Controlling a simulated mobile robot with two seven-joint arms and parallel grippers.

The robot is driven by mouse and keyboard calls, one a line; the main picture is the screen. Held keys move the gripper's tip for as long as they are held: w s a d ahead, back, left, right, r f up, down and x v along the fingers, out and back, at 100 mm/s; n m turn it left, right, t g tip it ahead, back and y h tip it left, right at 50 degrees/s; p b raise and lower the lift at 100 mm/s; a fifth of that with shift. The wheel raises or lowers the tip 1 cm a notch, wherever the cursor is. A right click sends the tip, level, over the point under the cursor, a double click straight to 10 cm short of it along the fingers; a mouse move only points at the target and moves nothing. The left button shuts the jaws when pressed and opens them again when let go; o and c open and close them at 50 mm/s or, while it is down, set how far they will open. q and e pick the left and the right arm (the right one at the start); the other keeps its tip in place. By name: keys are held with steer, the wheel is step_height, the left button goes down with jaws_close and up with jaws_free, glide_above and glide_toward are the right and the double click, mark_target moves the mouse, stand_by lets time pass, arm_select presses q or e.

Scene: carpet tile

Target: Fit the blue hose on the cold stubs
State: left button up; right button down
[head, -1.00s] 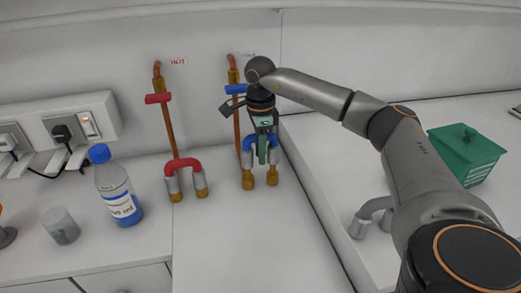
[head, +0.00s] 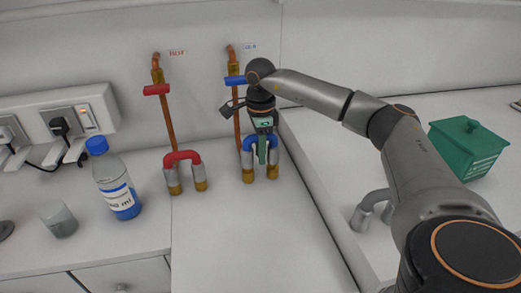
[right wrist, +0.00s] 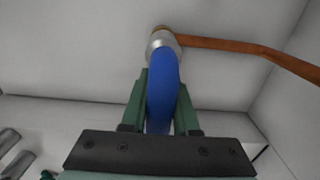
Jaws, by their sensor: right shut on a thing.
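The blue hose (head: 248,144) is a U-shaped bend with grey end sleeves, upright with its ends down. Its sleeves line up over the two brass cold stubs (head: 248,176), with brass showing below them. I cannot tell how deep the sleeves sit. My right gripper (head: 262,150) points down from above, its green fingers shut on the hose's bend. In the right wrist view the blue hose (right wrist: 163,92) runs between the green fingers, with a grey sleeve (right wrist: 161,40) beyond. My left gripper is not in view.
A red hose (head: 182,156) stands on the hot stubs to the left. Copper pipes with red (head: 156,89) and blue handles (head: 236,80) rise behind. A bottle (head: 117,186) and a cup (head: 59,220) stand further left. A green box (head: 468,148) stands right; the front counter is clear.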

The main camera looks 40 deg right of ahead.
steer(key=shift+f+b, duration=0.4)
steer(key=shift+f, duration=0.4)
steer(key=c, duration=0.6)
jaws_free()
step_height(320, 180, up, 13)
steer(key=shift+f, duration=0.2)
steer(key=shift+f, duration=0.1)
